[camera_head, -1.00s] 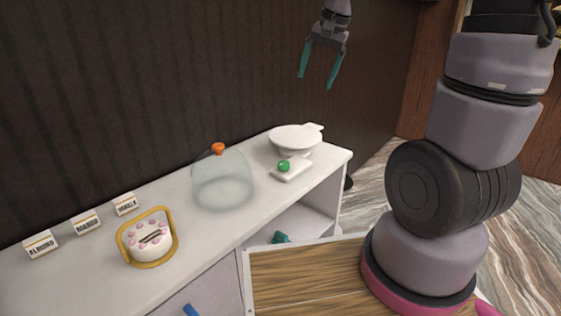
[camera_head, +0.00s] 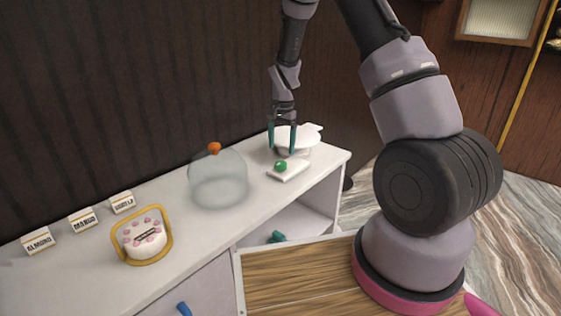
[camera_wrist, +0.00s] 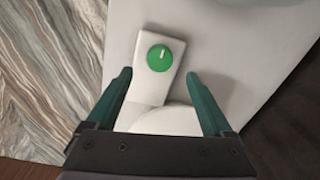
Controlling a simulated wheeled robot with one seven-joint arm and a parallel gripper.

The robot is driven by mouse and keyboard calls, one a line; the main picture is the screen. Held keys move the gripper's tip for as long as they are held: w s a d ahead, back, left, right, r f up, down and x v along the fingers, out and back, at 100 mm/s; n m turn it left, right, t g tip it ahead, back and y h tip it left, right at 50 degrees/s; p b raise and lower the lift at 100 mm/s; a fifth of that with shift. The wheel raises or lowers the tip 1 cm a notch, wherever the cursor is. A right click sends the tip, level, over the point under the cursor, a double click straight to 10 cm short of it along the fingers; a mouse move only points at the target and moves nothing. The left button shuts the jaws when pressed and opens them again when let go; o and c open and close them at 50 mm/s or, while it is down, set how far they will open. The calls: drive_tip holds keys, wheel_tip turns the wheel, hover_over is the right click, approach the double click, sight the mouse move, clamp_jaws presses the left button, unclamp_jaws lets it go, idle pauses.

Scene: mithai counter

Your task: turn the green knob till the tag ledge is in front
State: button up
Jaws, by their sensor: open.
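The green knob (camera_head: 281,166) sits on a small white base at the right end of the white counter. In the wrist view the knob (camera_wrist: 160,58) is round with a pale line mark pointing toward the top of the picture. Behind it in the head view is a white round stand (camera_head: 308,139) with a small ledge (camera_head: 313,128) sticking out at its back right. My gripper (camera_head: 282,152) is open and points down close above the knob and stand.
A clear dome (camera_head: 218,180) with an orange handle stands left of the knob. A cake (camera_head: 145,238) with a gold hoop and several name cards (camera_head: 82,220) are further left. Below are an open shelf and a wooden surface (camera_head: 290,282).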

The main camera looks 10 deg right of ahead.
sight(281, 163)
wheel_tip(281, 163, down, 7)
drive_tip(key=shift+w+r, duration=0.1)
drive_tip(key=shift+r, duration=0.05)
clamp_jaws()
